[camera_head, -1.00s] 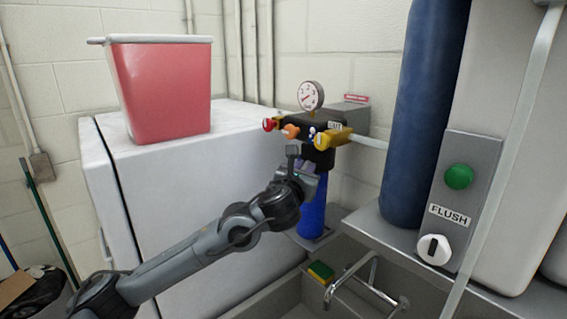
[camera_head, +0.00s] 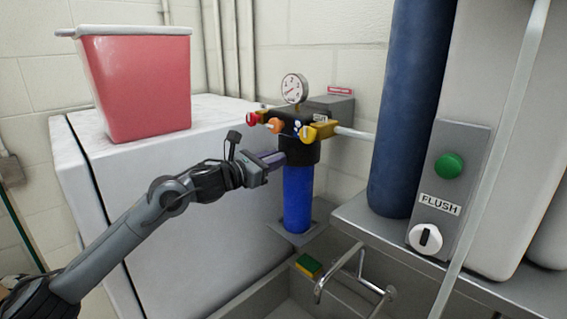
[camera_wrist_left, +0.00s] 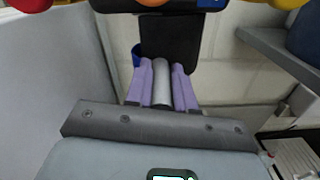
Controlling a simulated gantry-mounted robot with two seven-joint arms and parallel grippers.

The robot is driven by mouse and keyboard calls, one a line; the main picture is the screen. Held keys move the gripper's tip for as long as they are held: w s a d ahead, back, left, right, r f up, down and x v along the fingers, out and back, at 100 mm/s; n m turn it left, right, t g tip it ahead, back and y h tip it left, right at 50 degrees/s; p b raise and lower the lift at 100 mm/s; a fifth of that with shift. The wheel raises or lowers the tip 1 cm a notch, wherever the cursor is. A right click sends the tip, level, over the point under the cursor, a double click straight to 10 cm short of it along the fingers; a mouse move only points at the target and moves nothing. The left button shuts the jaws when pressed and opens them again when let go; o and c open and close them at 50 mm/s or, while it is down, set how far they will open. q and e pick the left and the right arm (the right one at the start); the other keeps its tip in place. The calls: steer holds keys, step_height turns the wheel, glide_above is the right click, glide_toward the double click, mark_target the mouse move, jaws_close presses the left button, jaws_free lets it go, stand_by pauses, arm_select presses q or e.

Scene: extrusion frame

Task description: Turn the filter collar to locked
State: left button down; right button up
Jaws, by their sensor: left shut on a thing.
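The filter unit has a black collar (camera_head: 302,154) above an upright blue filter housing (camera_head: 297,198). My left gripper (camera_head: 275,159) is at the left side of the collar, level with its lower part. In the left wrist view, its purple fingers (camera_wrist_left: 162,82) are shut on a grey rod-like handle (camera_wrist_left: 161,85), which points from the black collar (camera_wrist_left: 170,45) toward the gripper. The fingers hide most of the handle in the head view. No locked mark on the collar is readable. My right gripper is not in view.
Red, orange and yellow knobs (camera_head: 320,131) and a gauge (camera_head: 294,88) sit above the collar. A white cabinet with a red bin (camera_head: 140,85) stands left. A sink with a faucet (camera_head: 350,270) and sponge (camera_head: 308,265) lies below. A flush panel (camera_head: 452,180) is right.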

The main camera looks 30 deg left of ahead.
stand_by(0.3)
arm_select(q)
steer(key=c, duration=1)
jaws_free()
steer(key=shift+a, duration=0.1)
steer(key=shift+o, duration=0.2)
arm_select(e)
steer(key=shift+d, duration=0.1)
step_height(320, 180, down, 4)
steer(key=b, duration=0.3)
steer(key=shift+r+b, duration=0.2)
steer(key=shift+b, duration=0.15)
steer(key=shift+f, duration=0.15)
arm_select(q)
steer(key=v, duration=1)
steer(key=shift+s, duration=0.35)
steer(key=shift+a+r, duration=0.1)
